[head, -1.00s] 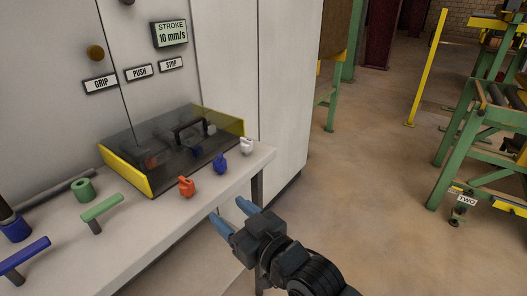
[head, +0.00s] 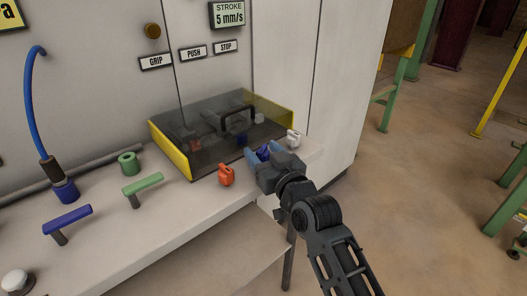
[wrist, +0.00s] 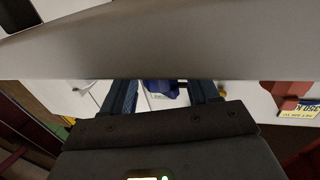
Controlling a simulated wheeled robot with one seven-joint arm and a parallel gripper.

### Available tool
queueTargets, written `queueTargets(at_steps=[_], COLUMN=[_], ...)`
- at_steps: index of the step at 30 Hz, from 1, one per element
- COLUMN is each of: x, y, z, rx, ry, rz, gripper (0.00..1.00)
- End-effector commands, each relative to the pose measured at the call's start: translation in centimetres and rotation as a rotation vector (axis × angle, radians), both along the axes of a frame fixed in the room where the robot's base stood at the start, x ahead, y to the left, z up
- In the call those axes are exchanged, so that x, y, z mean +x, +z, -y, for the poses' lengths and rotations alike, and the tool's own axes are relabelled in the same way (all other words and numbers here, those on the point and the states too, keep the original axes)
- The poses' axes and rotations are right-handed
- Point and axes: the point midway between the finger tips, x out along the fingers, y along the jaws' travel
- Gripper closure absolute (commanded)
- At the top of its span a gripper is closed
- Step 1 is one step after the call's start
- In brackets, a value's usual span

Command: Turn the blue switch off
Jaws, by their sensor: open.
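The blue switch (head: 264,152) stands on the light ledge, between the red switch (head: 226,175) and the white switch (head: 293,138). My gripper (head: 262,156) is open, with its blue fingertips on either side of the blue switch. In the wrist view the blue switch (wrist: 160,90) shows between the two dark fingers, partly hidden by a grey band above and my gripper's body below. I cannot tell whether the fingers touch it or which way its lever points.
A smoked clear cover with yellow ends (head: 170,151) sits right behind the switches. Open floor is to the right. A display (head: 229,16) reads STROKE 5 mm/s.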

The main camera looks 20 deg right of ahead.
Motion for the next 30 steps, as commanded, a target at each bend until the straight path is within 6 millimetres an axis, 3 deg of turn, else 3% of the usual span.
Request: queueTargets(at_steps=[10,25,30], x=[0.42,0.39,0.39], y=[0.04,0.03,-0.04], z=[0.0,-0.02,0.0], rx=[0.0,0.0,-0.001], ry=[0.0,0.0,0.002], rz=[0.001,0.001,0.001], gripper=[0.41,0.88,0.91])
